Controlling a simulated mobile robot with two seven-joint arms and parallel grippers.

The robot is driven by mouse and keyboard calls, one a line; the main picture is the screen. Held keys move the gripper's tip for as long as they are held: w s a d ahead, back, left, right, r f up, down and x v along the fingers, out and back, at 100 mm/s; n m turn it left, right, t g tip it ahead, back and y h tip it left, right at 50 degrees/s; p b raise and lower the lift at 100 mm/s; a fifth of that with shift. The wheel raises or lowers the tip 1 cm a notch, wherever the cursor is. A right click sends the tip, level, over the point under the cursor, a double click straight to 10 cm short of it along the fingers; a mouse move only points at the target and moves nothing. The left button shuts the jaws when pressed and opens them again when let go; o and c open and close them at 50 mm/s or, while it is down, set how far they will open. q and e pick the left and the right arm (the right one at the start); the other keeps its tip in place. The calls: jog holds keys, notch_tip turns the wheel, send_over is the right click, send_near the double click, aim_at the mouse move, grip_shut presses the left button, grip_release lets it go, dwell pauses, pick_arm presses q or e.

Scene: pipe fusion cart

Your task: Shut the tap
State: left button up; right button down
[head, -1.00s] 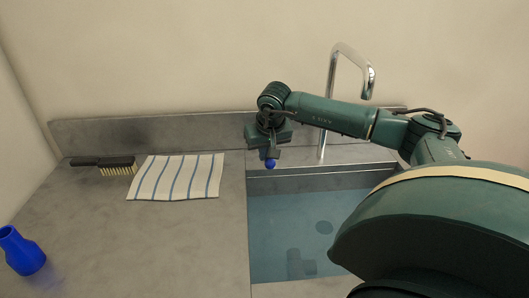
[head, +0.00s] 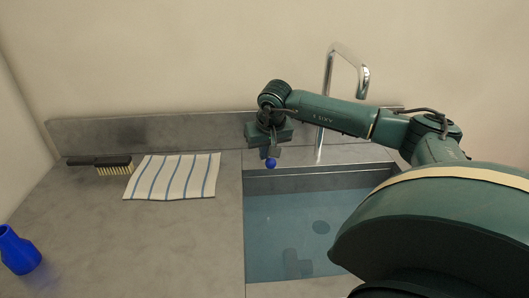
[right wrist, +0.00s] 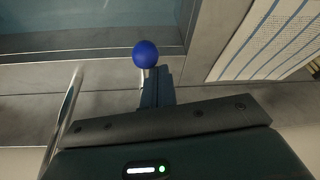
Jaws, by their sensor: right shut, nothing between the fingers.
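The tap is a tall chrome spout (head: 330,95) behind the sink, curving over at the top. I see no stream under its mouth. A blue ball knob (head: 271,163) sits near the sink's back left corner; it also shows in the right wrist view (right wrist: 145,54) on a short stem. My right gripper (head: 273,150) points down just behind the knob, fingers shut and empty. In the right wrist view its fingertips (right wrist: 157,72) are close beside the stem; I cannot tell whether they touch. My left gripper is not in view.
The sink (head: 320,178) holds bluish water with dark shapes below. A striped cloth (head: 172,177) and a brush (head: 110,163) lie left on the counter. A blue bottle-like object (head: 18,250) stands at the front left. A low backsplash (head: 150,130) runs behind.

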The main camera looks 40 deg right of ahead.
jog(key=v, duration=1.3)
jog(key=shift+f, duration=0.15)
